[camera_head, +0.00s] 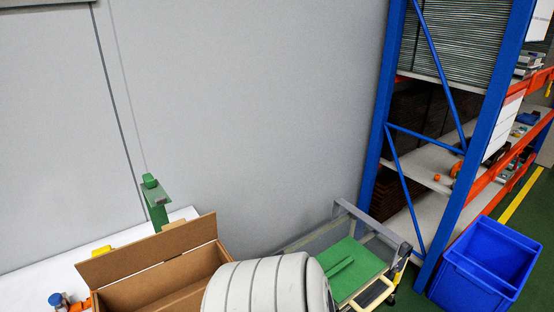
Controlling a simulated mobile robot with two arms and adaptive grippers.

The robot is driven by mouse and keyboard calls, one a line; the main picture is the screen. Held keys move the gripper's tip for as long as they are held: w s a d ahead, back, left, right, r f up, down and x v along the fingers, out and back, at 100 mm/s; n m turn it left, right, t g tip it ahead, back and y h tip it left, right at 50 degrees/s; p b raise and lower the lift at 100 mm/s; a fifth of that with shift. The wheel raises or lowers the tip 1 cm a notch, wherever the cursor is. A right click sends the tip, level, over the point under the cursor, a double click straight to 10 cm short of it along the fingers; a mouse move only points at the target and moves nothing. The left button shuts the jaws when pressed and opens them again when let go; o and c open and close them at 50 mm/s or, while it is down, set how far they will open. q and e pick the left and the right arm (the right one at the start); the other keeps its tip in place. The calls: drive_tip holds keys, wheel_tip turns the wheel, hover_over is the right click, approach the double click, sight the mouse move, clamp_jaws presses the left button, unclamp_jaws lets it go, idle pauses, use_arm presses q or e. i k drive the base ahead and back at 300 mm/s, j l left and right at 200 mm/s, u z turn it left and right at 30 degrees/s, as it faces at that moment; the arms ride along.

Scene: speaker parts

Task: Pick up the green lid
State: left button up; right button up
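A flat green panel (352,268) with a raised rib on top lies in a wheeled cart frame at the lower middle; it may be the green lid. A tall green piece (156,204) with a small block on top stands behind the cardboard box on the left; I cannot tell whether it is a lid. Neither of my grippers shows in the head view, so what they hold is hidden.
An open cardboard box (160,278) stands by the white table (30,284), with small yellow (101,251) and blue-orange (62,301) parts nearby. A blue shelf rack (470,120) and blue bins (487,266) are on the right. A grey wall closes the back.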

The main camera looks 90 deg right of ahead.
sight(347, 264)
drive_tip(key=z, duration=3.4)
drive_tip(key=u, duration=0.9)
drive_tip(key=k+j+u, duration=0.1)
drive_tip(key=u, duration=1.3)
drive_tip(key=j+u, duration=0.15)
drive_tip(key=u, duration=0.75)
drive_tip(key=z, duration=3.2)
drive_tip(key=k+l, duration=0.05)
